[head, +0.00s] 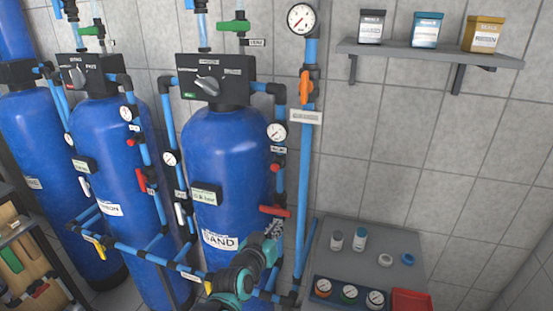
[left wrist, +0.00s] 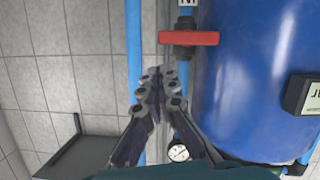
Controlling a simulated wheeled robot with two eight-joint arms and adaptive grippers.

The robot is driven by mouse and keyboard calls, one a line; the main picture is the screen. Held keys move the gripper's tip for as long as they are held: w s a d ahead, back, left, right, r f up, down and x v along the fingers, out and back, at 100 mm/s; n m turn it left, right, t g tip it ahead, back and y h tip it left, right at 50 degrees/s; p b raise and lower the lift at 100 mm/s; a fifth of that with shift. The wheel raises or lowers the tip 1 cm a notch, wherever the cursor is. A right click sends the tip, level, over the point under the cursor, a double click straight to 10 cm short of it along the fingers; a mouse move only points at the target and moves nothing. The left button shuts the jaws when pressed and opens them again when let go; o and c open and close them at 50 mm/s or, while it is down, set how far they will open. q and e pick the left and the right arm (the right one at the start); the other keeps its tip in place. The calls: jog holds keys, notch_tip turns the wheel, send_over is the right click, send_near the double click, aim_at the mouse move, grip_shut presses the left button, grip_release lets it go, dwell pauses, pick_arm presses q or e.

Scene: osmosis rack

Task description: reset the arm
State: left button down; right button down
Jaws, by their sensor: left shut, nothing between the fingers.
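My left arm reaches up from the bottom middle of the head view. Its gripper (head: 273,228) is just in front of the pipework at the right side of the SAND tank (head: 225,150), a little below a red valve handle (head: 278,211). In the left wrist view the gripper's grey fingers (left wrist: 157,82) are together with nothing between them. The red handle (left wrist: 188,38) lies beyond the fingertips there. I cannot tell whether the fingers touch any pipe. My right gripper is in neither view.
More blue tanks (head: 108,165) stand at left. A vertical blue pipe (head: 305,180) with an orange valve (head: 305,86) rises right of my gripper. A grey table (head: 345,262) holds bottles, rings, jars and a red tray (head: 411,301). A wall shelf (head: 430,54) holds 3 containers.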

pick_arm(q)
jog(key=s+a+f+g+y+b, duration=0.1)
jog(key=s+a+f+g, duration=0.1)
jog(key=s+a+f, duration=0.2)
jog(key=s+a+f+n+g+y+b, duration=0.1)
jog(key=s+a+f, duration=0.3)
jog(key=s+a, duration=0.4)
jog(key=s+a+f+g+y+b, duration=0.3)
jog(key=s+a+f+g, duration=0.1)
jog(key=s, duration=0.9)
jog(key=shift+a+f+n, duration=0.3)
jog(key=shift+a+f, duration=0.3)
jog(key=shift+a, duration=0.35)
